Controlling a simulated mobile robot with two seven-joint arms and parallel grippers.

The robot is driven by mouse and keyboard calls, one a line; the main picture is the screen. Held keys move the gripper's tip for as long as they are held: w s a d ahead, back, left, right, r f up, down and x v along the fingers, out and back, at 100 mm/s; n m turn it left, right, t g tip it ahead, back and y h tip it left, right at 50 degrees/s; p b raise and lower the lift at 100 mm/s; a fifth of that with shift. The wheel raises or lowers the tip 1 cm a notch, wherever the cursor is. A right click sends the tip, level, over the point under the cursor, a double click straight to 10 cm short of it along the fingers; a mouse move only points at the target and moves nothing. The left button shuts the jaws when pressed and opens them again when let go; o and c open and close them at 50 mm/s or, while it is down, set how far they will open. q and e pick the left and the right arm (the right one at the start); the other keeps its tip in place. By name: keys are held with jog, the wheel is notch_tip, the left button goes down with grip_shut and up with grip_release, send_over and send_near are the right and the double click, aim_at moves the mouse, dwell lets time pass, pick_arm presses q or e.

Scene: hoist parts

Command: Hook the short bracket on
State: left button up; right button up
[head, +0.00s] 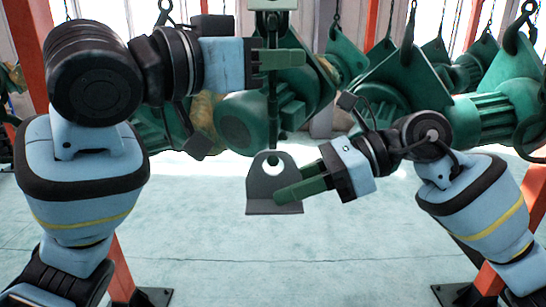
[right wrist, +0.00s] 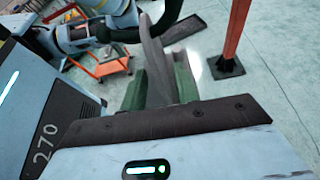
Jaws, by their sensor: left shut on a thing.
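The short bracket (head: 262,190) is a dark grey plate with a rounded top, a round hole and a flat foot, held upright in the middle of the head view. My right gripper (head: 300,189) is shut on it from the right; in the right wrist view the bracket (right wrist: 155,62) stands between the green fingers. My left gripper (head: 285,60) is higher up, shut on the dark vertical hook shank (head: 272,95) that hangs from a grey block (head: 272,5). The shank's lower end is right above the bracket's top edge. I cannot tell whether it touches the bracket or enters the hole.
Large green hoist parts (head: 235,125) hang behind, with more at the right (head: 495,110) on chains and hooks. Orange posts (head: 120,270) with dark foot plates stand at both sides. The pale floor (head: 290,260) below the bracket is clear.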

jog(key=shift+d, duration=0.1)
jog(key=v, duration=0.7)
jog(key=shift+d+r, duration=0.2)
jog(key=shift+d, duration=0.2)
dwell(0.6)
